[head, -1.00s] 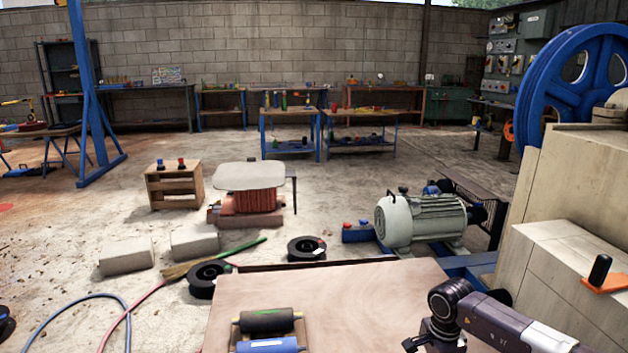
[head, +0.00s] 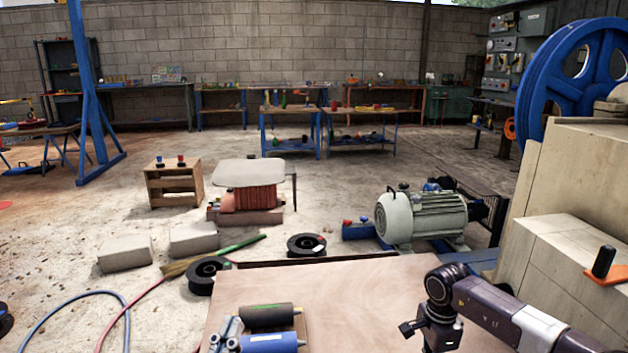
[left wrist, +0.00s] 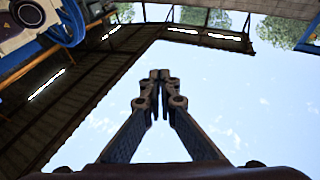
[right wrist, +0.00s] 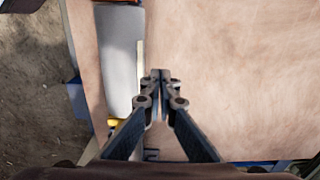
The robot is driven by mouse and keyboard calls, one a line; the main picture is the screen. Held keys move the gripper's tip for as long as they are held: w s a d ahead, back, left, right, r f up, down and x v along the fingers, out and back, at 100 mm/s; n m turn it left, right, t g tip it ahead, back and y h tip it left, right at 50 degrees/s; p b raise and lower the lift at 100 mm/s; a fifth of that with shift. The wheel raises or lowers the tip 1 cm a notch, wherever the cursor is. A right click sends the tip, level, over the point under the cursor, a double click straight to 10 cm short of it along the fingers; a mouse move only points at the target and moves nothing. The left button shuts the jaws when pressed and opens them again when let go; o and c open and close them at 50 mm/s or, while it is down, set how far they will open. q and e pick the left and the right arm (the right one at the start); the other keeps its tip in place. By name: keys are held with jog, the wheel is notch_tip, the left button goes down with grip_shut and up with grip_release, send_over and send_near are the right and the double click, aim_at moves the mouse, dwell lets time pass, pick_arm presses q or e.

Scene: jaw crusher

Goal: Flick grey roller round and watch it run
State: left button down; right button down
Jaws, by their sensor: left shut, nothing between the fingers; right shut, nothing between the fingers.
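In the right wrist view a light grey roller (right wrist: 119,60) lies on the brown bench top (right wrist: 240,70), with a pale stripe along its right side and a yellow piece at its lower end. My right gripper (right wrist: 160,76) is shut and empty, its tips just right of the roller; I cannot tell whether they touch. It is not seen in the head view.
An orange-red piece (right wrist: 122,2) lies beyond the grey roller. A grey-green motor (head: 408,218) stands behind the bench, and pale machine blocks (head: 565,235) rise at the right. Black spools (head: 306,243) and hoses (head: 75,305) lie on the floor. The bench's middle is clear.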

pick_arm(q)
jog(key=s+r+t+b, duration=0.1)
jog(key=s+r+t, duration=0.2)
jog(key=r, duration=0.2)
jog(key=shift+s+r+h, duration=0.15)
jog(key=shift+r+h, duration=0.25)
dwell(0.5)
jog(key=shift+a, duration=0.1)
